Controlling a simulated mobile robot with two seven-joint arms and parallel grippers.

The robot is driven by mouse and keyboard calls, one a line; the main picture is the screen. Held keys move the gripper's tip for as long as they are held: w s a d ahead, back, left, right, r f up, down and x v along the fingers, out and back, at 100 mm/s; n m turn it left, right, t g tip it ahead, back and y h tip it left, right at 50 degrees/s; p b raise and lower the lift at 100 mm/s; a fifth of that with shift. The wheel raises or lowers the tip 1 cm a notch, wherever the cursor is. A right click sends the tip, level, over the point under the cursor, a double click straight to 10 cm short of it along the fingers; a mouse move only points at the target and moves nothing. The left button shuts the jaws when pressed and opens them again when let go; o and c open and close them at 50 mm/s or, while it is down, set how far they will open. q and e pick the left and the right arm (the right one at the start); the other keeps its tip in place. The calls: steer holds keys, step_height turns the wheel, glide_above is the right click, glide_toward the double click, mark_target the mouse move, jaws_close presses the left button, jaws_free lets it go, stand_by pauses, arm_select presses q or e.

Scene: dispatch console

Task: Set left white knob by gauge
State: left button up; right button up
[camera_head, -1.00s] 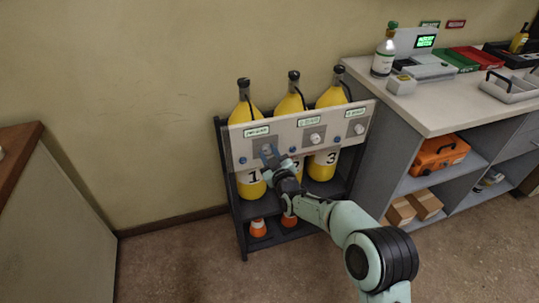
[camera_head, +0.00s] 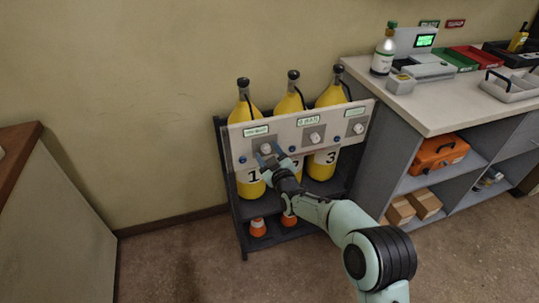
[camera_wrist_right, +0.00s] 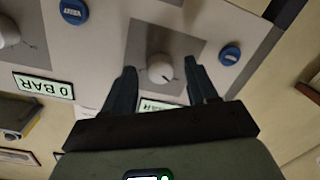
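The left white knob (camera_head: 265,148) sits on a grey plate on the white panel (camera_head: 285,133), below a small green gauge display (camera_head: 257,130) too small to read in the head view. My right gripper (camera_head: 269,158) is in front of this knob. In the right wrist view, upside down, the knob (camera_wrist_right: 160,69) lies between the spread fingers of the open gripper (camera_wrist_right: 160,82), with space on both sides. The gauge display there (camera_wrist_right: 157,105) is partly hidden by the gripper; its number cannot be read. My left gripper is not in view.
Two more white knobs, the middle (camera_head: 315,138) and right (camera_head: 358,128), share the panel. The middle gauge reads 0 BAR in the wrist view (camera_wrist_right: 43,86). Blue buttons (camera_wrist_right: 230,55) flank the knob. Yellow cylinders (camera_head: 332,95) stand behind the panel; a counter (camera_head: 445,105) is at right.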

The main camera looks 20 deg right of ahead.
steer(key=shift+s, duration=0.1)
steer(key=shift+s, duration=0.2)
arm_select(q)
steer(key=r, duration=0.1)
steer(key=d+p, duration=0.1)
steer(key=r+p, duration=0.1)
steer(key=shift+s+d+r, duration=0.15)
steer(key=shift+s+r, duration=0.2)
arm_select(e)
steer(key=s, duration=1.2)
steer(key=shift+s+d+r, duration=0.4)
steer(key=shift+d, duration=0.05)
